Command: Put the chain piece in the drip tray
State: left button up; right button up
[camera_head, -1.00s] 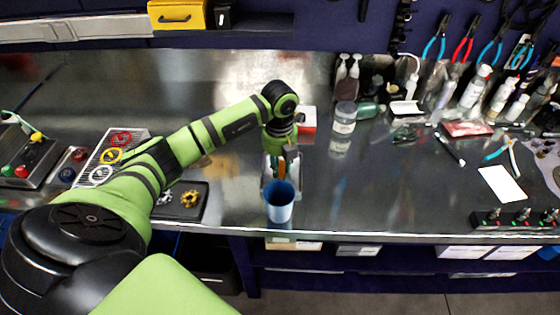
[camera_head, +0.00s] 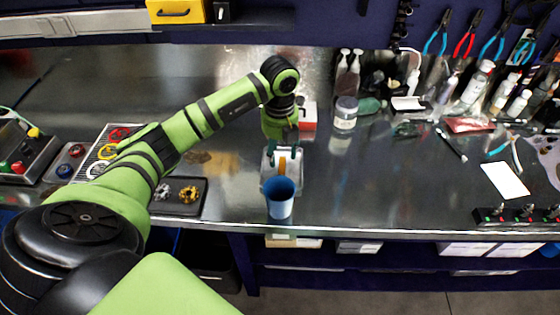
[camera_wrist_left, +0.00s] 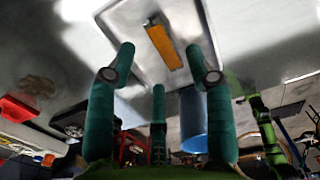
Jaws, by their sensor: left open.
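An orange bar (camera_head: 282,165) with a dark end, which I take for the chain piece, lies in a small light grey tray (camera_head: 267,168), which I take for the drip tray. In the left wrist view the bar (camera_wrist_left: 164,45) lies inside the tray's rim (camera_wrist_left: 125,30). My left gripper (camera_head: 283,146) is over the tray's far part, pointing down. Its green fingers (camera_wrist_left: 160,64) are spread, with the bar beyond their tips and not gripped. The blue cup hides the tray's near edge in the head view. My right gripper is out of view.
A blue cup (camera_head: 280,200) stands just in front of the tray, near the bench's front edge. A black tray (camera_head: 179,197) with gears is to the left. A jar (camera_head: 344,115) and bottles stand behind right. The bench right of the cup is clear.

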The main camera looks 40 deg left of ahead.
aim_at(280, 164)
pick_arm(q)
notch_tip(280, 164, up, 8)
jog(key=b, duration=0.1)
jog(key=shift+r, duration=0.15)
dwell(0.5)
